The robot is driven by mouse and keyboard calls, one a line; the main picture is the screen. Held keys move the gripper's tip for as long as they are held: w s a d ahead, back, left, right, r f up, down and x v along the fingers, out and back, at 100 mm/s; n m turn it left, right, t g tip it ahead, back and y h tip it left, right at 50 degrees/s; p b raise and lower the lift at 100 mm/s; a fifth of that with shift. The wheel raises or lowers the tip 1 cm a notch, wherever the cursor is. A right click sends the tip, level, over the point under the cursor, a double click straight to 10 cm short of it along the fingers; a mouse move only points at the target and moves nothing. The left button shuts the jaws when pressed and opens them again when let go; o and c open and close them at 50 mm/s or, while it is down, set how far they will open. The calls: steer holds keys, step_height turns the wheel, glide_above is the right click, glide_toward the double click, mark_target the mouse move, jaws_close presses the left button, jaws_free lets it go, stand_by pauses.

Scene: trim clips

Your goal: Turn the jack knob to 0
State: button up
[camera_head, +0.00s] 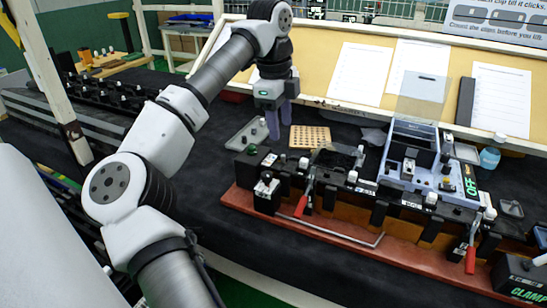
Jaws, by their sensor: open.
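My gripper (277,122) hangs with its fingers pointing down above the back left part of the bench. Its jaws are open and nothing shows between them. Several small knobs and levers sit on the fixture below and to the right, including one on a black box (265,190) at the left end. A blue-grey machine (428,182) with a green OFF sign stands at the right. I cannot tell which control is the jack knob, and no 0 mark is readable. The gripper is apart from all of these controls.
A perforated tan block (310,136) and a grey tray (246,134) lie near the gripper. Red-handled levers (301,205) stand along the fixture's front. A box marked CLAMP (518,275) is at the lower right. A tan board with papers (357,74) rises behind. The dark bench at front left is clear.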

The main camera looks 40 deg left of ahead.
mark_target(266, 173)
steer(key=shift+n+g+y, duration=0.3)
steer(key=shift+n+g, duration=0.2)
steer(key=shift+n, duration=0.2)
steer(key=f+p, duration=0.1)
steer(key=f, duration=0.3)
steer(key=s+a+f+p, duration=0.1)
steer(key=f+p, duration=0.1)
steer(key=f, duration=0.3)
steer(key=s+a+f+p, duration=0.1)
steer(key=f, duration=0.3)
steer(key=shift+a+f, duration=0.25)
steer(key=shift+f, duration=0.05)
steer(key=c, duration=1)
